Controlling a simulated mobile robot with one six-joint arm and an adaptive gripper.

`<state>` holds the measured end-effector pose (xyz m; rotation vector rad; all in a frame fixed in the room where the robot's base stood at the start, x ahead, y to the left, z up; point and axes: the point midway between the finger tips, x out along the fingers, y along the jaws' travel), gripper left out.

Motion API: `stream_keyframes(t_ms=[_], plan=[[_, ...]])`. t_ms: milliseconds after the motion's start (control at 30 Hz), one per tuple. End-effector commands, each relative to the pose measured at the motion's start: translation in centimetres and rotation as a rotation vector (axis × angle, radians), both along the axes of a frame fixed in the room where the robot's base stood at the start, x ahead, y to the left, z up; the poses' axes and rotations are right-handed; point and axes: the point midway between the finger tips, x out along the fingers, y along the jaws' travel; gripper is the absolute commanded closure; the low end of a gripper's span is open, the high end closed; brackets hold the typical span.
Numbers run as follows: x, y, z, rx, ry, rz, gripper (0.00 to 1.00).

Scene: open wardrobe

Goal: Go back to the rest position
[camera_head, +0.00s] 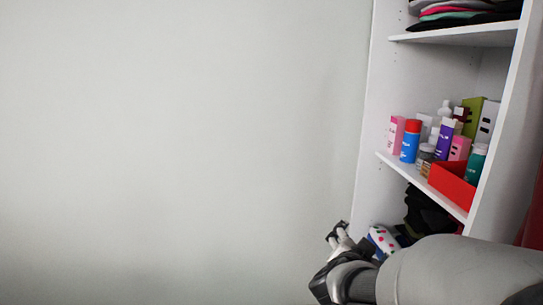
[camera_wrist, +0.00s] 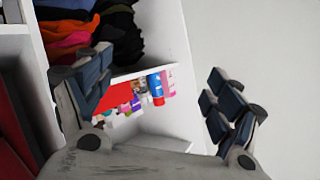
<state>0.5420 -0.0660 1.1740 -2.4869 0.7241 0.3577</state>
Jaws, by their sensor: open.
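My gripper (camera_head: 338,236) shows at the lower middle right of the head view, at the front left edge of the wardrobe, below its middle shelf. In the wrist view my gripper (camera_wrist: 155,98) has its two dark-padded fingers wide apart. Nothing is held between them; shelf items show in the gap behind. The open wardrobe (camera_head: 366,190) is white and stands at the right of the head view. My arm covers part of its lower section.
The middle shelf (camera_head: 440,195) holds several bottles and boxes, including a blue bottle with a red cap (camera_head: 410,142), and a red open box (camera_head: 452,182). Folded clothes (camera_head: 460,12) lie above. Dark clothing (camera_head: 428,214) and a white dotted item (camera_head: 383,240) are below. The left is bare wall.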

Motion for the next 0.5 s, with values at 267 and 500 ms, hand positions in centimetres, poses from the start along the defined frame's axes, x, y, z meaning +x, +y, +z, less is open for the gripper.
stream_keyframes(t_ms=[267,500], plan=[[-8.4,10.2,3.1,0.053,0.202,0.574,0.15],[-21.9,10.0,0.0,-0.068,0.574,0.785,0.15]])
